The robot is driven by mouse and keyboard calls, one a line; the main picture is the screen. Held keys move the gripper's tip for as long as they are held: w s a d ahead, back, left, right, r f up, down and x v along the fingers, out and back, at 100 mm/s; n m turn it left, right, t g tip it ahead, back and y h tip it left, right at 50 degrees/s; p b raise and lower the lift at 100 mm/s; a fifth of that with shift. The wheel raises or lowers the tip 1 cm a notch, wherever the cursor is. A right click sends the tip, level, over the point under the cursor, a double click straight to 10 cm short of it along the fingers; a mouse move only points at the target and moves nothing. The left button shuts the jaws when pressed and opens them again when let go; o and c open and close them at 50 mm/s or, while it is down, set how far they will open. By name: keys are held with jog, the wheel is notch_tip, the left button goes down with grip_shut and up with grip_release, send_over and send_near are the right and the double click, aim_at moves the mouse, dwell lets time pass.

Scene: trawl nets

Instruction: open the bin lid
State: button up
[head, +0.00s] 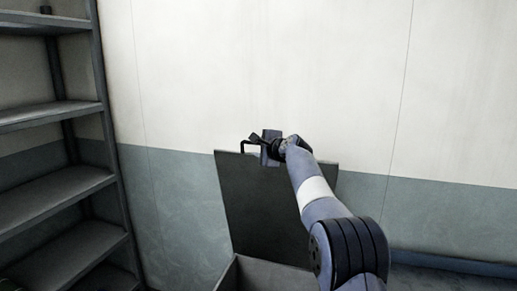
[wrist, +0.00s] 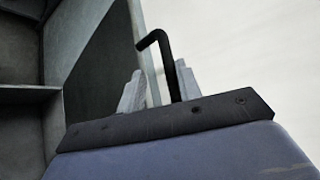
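The bin lid (head: 258,205) is a dark flat panel standing raised, close to upright, at the back of the grey bin (head: 262,276). A black bent handle (head: 247,145) sits at the lid's top edge. My gripper (head: 258,139) is at that top edge, by the handle. In the wrist view my gripper (wrist: 160,88) has its two pale fingers apart, with the black handle (wrist: 165,58) between them, nearer the right finger. A gap shows beside the left finger. The lid (wrist: 100,70) shows behind the left finger. My arm covers part of the lid and bin in the head view.
A grey metal shelf unit (head: 62,190) stands at the left. A plain wall (head: 420,130), white above and grey-green below, is close behind the lid. The space to the right of my arm looks clear.

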jog(key=shift+s+d+f, duration=0.1)
jog(key=b+v, duration=0.5)
jog(key=v, duration=0.5)
jog(key=shift+s+r, duration=0.2)
jog(key=shift+s, duration=0.05)
